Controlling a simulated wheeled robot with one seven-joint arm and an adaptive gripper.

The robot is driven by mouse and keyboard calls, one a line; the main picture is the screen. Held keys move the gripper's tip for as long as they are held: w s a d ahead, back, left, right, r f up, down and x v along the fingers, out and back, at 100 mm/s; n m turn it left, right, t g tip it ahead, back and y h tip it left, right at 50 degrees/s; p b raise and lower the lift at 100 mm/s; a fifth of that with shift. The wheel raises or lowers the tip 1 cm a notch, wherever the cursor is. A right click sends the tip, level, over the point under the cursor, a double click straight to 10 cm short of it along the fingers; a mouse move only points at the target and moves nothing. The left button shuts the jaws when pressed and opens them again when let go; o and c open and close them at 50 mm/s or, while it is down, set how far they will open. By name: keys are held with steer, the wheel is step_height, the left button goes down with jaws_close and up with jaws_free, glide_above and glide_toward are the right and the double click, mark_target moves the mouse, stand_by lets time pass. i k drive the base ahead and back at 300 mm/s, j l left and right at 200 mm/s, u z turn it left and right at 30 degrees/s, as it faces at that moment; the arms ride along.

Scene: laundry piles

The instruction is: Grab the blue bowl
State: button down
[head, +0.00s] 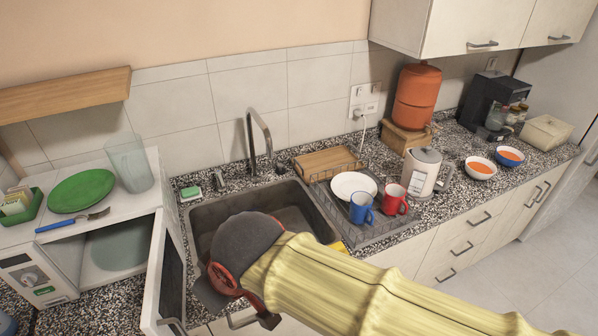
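The blue bowl (510,157) stands upright on the counter at the right, with orange contents showing inside. A white bowl (480,168), also with orange contents, is just to its left and nearer. My gripper (238,292) is at the lower middle, in front of the sink, far to the left of the blue bowl. Its red and dark parts show beside my yellow-sleeved arm. Its fingertips are not clear, so I cannot tell whether it is open or shut.
A white kettle (422,172) stands left of the bowls. A coffee machine (488,105) and woven box (545,132) stand behind them. A dish rack (375,232) holds a plate, a blue mug (361,208) and a red mug (394,199). The microwave door (168,285) hangs open.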

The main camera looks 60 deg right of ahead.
mark_target(507, 156)
steer(key=z, duration=3.2)
steer(key=i+l+u, duration=0.25)
steer(key=i+l, duration=0.75)
steer(key=i, duration=0.4)
steer(key=i+l+u, duration=0.2)
steer(key=i+l, duration=1.05)
steer(key=i, duration=0.05)
